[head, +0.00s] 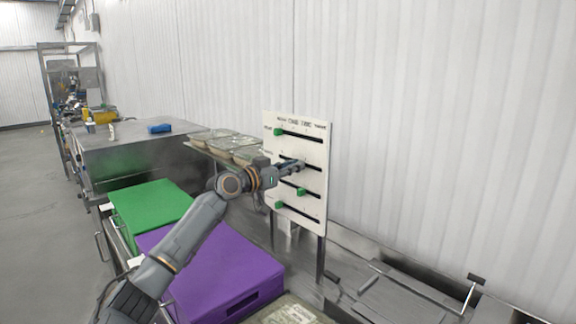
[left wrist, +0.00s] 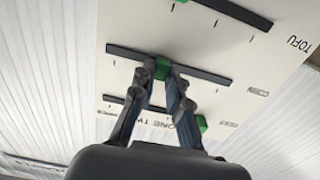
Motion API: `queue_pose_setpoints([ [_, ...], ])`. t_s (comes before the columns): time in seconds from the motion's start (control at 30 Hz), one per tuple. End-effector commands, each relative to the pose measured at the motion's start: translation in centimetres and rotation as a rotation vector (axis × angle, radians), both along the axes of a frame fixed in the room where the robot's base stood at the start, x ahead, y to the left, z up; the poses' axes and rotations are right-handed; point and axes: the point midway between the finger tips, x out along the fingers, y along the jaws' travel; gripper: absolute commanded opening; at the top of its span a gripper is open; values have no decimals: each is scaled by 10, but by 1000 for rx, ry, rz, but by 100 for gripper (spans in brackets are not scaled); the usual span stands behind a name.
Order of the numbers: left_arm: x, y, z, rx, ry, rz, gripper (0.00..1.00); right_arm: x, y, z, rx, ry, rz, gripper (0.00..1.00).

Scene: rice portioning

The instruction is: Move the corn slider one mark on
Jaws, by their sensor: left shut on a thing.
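A white slider board (head: 318,150) stands upright by the wall, with several dark horizontal slots and green knobs. My left gripper (head: 298,167) reaches the second slot from the top, hiding its knob in the head view. In the left wrist view my left gripper (left wrist: 158,78) has its fingers on both sides of a green knob, the corn slider (left wrist: 161,67), and is shut on it. The knob sits partway along its dark slot (left wrist: 210,77). The word CORN is beside that slot's right end. My right gripper is not in view.
Other green knobs show on the top (head: 278,131), third (head: 300,191) and bottom (head: 279,205) slots. Clear-lidded trays (head: 212,136) stand on a shelf left of the board. A green box (head: 150,203) and a purple box (head: 232,270) lie below my left arm.

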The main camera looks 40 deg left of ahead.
Motion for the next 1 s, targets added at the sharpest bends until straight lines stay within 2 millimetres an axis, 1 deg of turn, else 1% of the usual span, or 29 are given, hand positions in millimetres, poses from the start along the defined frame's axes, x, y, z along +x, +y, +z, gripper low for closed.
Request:
queue_pose_setpoints([
  [0.07,0,-3,-1,0,3,-1,0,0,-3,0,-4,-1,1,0],
  [0.23,-1,-3,1,1,-1,0,0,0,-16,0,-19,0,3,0],
  [0.33,-1,-3,1,1,-2,1,0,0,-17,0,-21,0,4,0],
  [0.37,-1,-3,1,1,-2,1,21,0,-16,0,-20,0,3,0],
  [0.4,-1,-3,1,1,-2,1,29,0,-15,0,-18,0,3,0],
  [0.43,-1,-3,1,1,-2,1,35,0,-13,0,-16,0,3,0],
  [0.47,-1,-3,1,1,-1,1,38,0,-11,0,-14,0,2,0],
  [0.6,0,-3,1,1,-1,0,38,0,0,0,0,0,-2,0],
  [0.67,0,-3,0,1,0,0,38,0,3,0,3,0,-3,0],
  [0.77,-1,-3,0,1,0,0,38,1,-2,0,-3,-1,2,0],
  [0.87,-5,-2,0,2,1,1,38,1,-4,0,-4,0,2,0],
  [1.0,-17,-1,-2,3,4,1,38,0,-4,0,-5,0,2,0],
])
